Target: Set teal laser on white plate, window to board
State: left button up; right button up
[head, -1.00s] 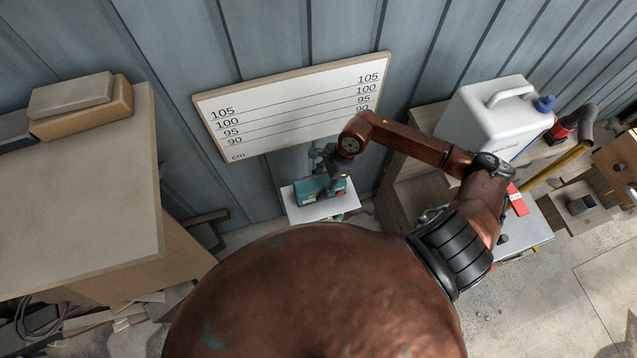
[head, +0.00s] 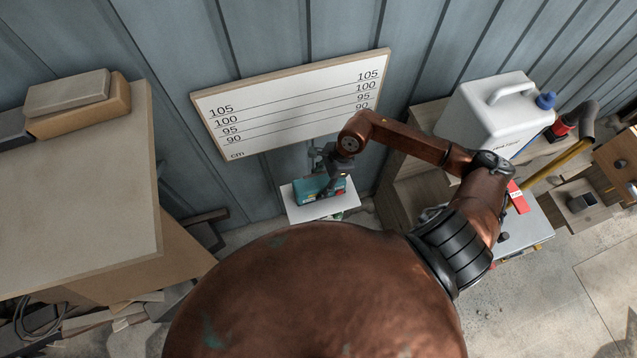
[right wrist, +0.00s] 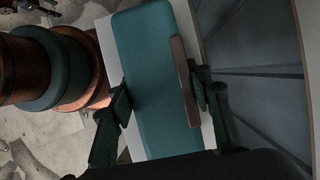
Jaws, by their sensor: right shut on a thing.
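The teal laser (head: 312,190) is a box with a reddish patch at its right end in the head view. It is over the small white plate (head: 301,213), below the white board (head: 290,105); I cannot tell whether it rests fully on the plate. My right gripper (head: 328,180) comes down on it from above. In the right wrist view the fingers (right wrist: 158,95) straddle the teal body (right wrist: 145,45), with the white plate (right wrist: 108,45) showing along its sides. The window is not discernible. My left gripper is out of view.
The board, with height lines, is on the grey corrugated wall (head: 160,60). A brown workbench (head: 80,190) with boxes is at left. A white jug (head: 495,115) and a grey surface with a red item (head: 517,198) are at right.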

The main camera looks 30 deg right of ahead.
jog(key=o, duration=1.6)
jog(key=shift+o, duration=0.5)
jog(key=shift+f, duration=0.1)
jog(key=v, duration=1.2)
jog(key=shift+d, duration=0.1)
